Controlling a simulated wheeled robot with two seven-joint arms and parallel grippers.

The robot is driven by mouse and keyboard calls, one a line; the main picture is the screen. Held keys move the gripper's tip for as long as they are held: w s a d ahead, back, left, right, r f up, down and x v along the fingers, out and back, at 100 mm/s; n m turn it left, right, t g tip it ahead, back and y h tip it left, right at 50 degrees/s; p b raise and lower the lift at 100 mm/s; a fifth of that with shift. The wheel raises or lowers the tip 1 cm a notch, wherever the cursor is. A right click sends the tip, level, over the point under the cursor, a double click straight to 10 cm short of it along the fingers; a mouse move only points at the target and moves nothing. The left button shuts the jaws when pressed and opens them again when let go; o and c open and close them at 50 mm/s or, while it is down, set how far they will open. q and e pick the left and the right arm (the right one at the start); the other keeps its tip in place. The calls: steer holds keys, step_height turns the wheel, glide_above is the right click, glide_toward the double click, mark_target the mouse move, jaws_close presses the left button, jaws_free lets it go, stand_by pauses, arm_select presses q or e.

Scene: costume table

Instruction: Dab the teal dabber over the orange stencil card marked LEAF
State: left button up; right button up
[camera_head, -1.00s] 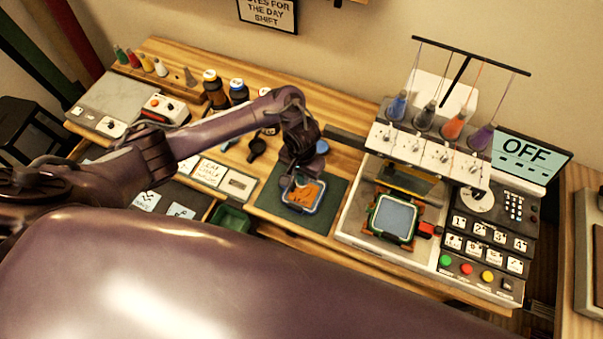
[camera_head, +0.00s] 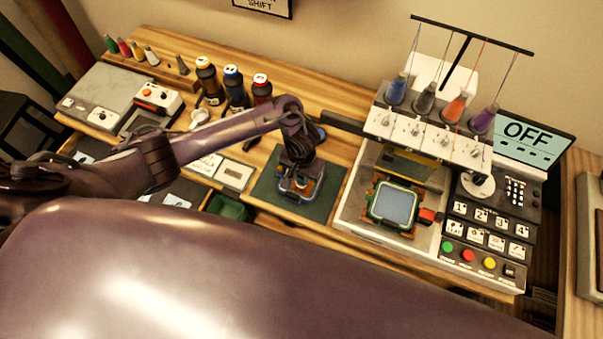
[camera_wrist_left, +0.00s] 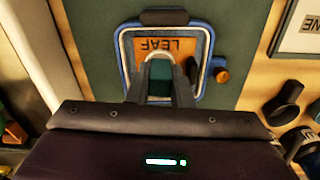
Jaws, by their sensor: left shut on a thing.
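The orange stencil card (camera_wrist_left: 190,47), marked LEAF, lies inside a blue frame with a pale inner rim (camera_wrist_left: 122,62) on a dark green mat (camera_wrist_left: 95,40). My left gripper (camera_wrist_left: 160,75) is shut on the teal dabber (camera_wrist_left: 160,82), over the near part of the card in the wrist view. A pale rounded end shows at the fingertips. I cannot tell whether the dabber touches the card. In the head view my left gripper (camera_head: 298,183) hides most of the card. My right gripper is not in view.
An embroidery machine (camera_head: 350,215) with a hooped frame (camera_head: 395,205) stands right of the mat. Several dark bottles (camera_head: 233,88) stand behind my left arm. A green bin (camera_head: 228,207) sits left of the mat. Bare wood lies behind the mat.

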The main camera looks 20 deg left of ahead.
arm_select(q)
steer(key=shift+f+b, duration=0.3)
steer(key=shift+f, duration=0.25)
stand_by(0.8)
steer(key=shift+s+p, duration=0.1)
steer(key=shift+p, duration=0.2)
stand_by(1.5)
step_height(320, 180, up, 2)
steer(key=shift+r+p, duration=0.2)
steer(key=shift+p, duration=1.05)
steer(key=shift+r, duration=2.35)
steer(key=shift+f, duration=0.2)
steer(key=shift+w+d+f+b, duration=0.2)
steer(key=shift+f+b, duration=0.35)
steer(key=shift+f, duration=0.4)
steer(key=shift+w+d+f+b, duration=0.1)
steer(key=shift+d+f+b, duration=0.15)
steer(key=shift+f+b, duration=0.5)
steer(key=shift+w+d+f+b, duration=0.15)
steer(key=shift+d+f+b, duration=0.15)
steer(key=shift+f, duration=0.8)
steer(key=shift+f+b, duration=0.35)
steer(key=shift+f, duration=0.15)
steer(key=shift+a, duration=0.1)
